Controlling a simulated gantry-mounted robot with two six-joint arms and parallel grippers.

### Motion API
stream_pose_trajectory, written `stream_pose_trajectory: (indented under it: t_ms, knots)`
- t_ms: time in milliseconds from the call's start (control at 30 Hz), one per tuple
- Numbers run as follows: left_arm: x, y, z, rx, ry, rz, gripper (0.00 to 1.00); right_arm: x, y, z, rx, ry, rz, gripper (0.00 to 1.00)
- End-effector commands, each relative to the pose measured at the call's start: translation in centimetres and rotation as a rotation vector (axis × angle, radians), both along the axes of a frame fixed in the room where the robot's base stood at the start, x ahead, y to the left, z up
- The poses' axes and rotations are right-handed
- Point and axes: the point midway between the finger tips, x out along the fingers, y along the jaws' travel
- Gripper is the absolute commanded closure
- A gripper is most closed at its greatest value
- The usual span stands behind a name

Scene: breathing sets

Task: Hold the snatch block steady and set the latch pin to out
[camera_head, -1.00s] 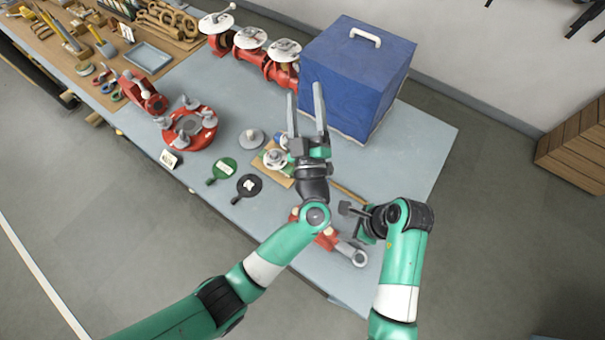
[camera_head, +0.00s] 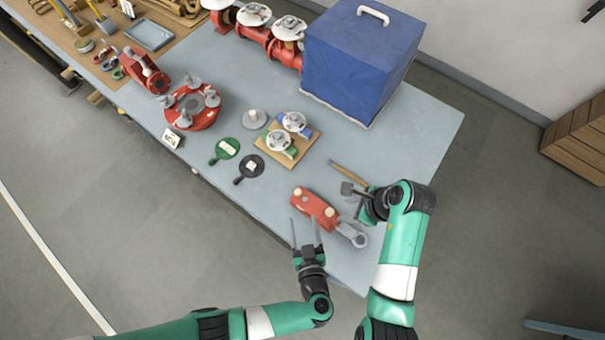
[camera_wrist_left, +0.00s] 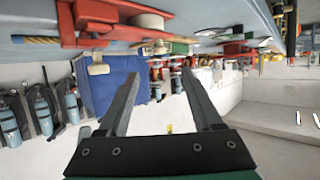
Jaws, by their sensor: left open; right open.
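The snatch block (camera_head: 316,207) is a red body with cream knobs and a grey eye end; it lies near the table's front right edge. Which of its parts is the latch pin is too small to tell. My left gripper (camera_head: 305,226) is open and empty, just in front of the block's left end and apart from it. In the left wrist view, red parts of the block (camera_wrist_left: 93,18) show at the top left, beyond the open fingers (camera_wrist_left: 160,85). My right gripper (camera_head: 353,200) is open and empty, just right of the block, by its grey end.
A wooden board (camera_head: 294,155) with small valves, a green paddle (camera_head: 225,149) and a black paddle (camera_head: 249,169) lie to the left. A blue covered box (camera_head: 361,62) stands behind.

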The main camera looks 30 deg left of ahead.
Motion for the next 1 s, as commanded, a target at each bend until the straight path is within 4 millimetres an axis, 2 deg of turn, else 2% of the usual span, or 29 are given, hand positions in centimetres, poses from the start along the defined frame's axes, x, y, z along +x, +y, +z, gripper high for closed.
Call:
stream_pose_trajectory:
  t_ms: [167,433,500,700,1000]
  knots:
    - [1.9,1.7,-1.0,0.000,0.002,0.006,0.33,0.0,0.0,0.0,0.000,0.000,0.000,0.50]
    - [6.2,5.1,-3.2,0.000,0.001,0.005,0.33,0.0,0.0,0.0,0.000,0.000,0.000,0.50]
    - [6.7,5.3,-3.4,0.002,-0.002,0.003,0.33,0.0,0.0,0.0,0.000,0.000,0.000,0.50]
    - [7.8,6.2,-4.0,0.000,-0.004,0.002,0.33,0.0,0.0,0.0,0.000,0.000,0.000,0.50]
    - [8.1,6.5,-4.2,-0.002,-0.003,0.000,0.33,0.0,0.0,0.0,0.000,0.000,0.000,0.50]
